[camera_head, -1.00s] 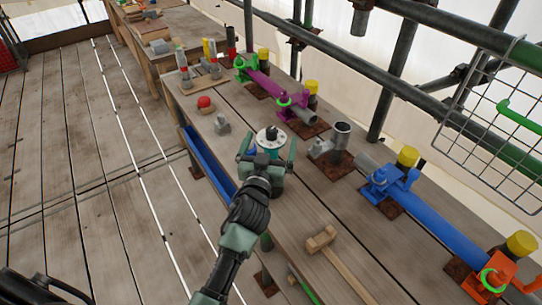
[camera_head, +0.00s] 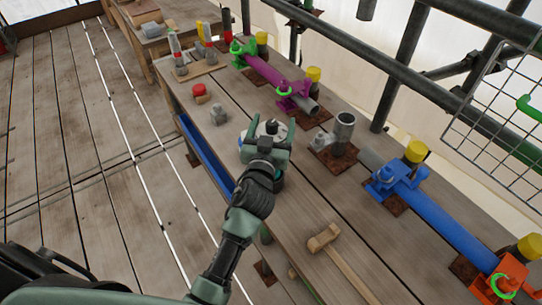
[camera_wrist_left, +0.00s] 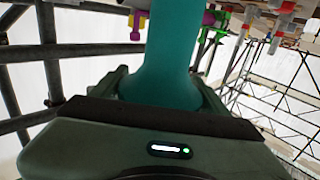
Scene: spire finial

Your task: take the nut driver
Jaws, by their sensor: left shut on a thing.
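My left gripper (camera_head: 267,140) is shut on a teal-bodied thing (camera_head: 268,127) with a pale round top and a dark centre. The teal body fills the middle of the left wrist view (camera_wrist_left: 170,50), between the jaws. Upright tools with red parts (camera_head: 176,52) stand at the far end of the bench, too small to identify surely. My right gripper is not in view.
The wooden bench (camera_head: 300,205) carries a mallet (camera_head: 323,238), a grey tube on a rusty plate (camera_head: 343,130), a grey block (camera_head: 218,114), a small red-topped thing (camera_head: 199,91), a purple clamp assembly (camera_head: 262,70) and a blue one (camera_head: 440,220). Scaffold poles and a wire mesh (camera_head: 500,95) bound the right.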

